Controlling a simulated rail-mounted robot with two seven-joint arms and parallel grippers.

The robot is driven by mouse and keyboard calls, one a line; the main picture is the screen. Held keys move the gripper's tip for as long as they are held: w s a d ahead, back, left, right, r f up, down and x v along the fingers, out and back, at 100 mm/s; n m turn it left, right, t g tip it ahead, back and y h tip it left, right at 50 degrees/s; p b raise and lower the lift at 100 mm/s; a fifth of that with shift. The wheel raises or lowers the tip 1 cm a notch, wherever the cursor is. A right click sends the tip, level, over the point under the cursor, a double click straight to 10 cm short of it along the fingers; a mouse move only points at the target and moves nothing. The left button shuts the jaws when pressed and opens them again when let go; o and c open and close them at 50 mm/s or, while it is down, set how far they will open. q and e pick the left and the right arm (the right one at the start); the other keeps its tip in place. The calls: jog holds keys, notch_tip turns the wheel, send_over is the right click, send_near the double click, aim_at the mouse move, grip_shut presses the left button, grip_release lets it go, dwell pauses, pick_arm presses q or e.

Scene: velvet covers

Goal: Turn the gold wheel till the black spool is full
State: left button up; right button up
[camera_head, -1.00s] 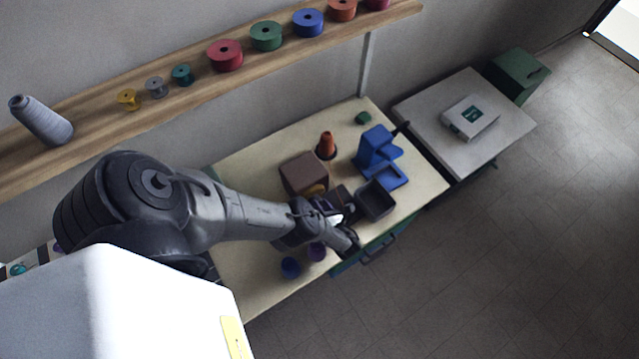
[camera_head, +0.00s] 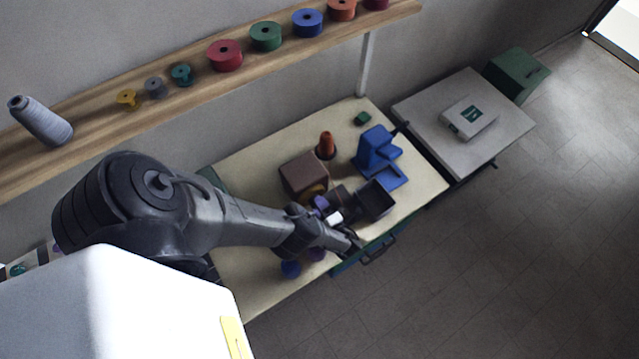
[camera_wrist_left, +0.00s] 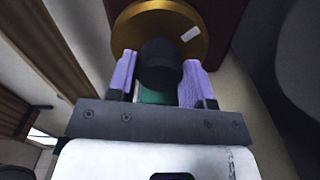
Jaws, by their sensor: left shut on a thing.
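The gold wheel (camera_wrist_left: 200,18) fills the top of the left wrist view, with a white mark near its rim. It is on the front of a brown box (camera_head: 303,173), and only a sliver of the wheel shows in the head view. My left gripper (camera_head: 322,202) is at the box. In the wrist view its purple fingers (camera_wrist_left: 160,80) are shut on a dark round knob (camera_wrist_left: 160,62) in front of the wheel. I cannot make out the black spool or how full it is; my arm covers part of this area.
An orange-brown cone (camera_head: 326,143), a blue stand (camera_head: 375,150) and a black open bin (camera_head: 375,201) are close by on the table (camera_head: 260,155). A shelf (camera_head: 100,105) with several spools runs behind.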

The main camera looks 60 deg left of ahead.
pick_arm(q)
jog(key=shift+m, duration=1.6)
jog(key=shift+m, duration=0.3)
jog(key=o, duration=0.9)
jog(key=d+b, duration=0.1)
jog(key=d, duration=0.3)
jog(key=w+d+b, duration=0.1)
jog(key=d, duration=0.4)
jog(key=w+d, duration=0.1)
jog(key=d, duration=0.3)
jog(key=shift+d+b, duration=0.4)
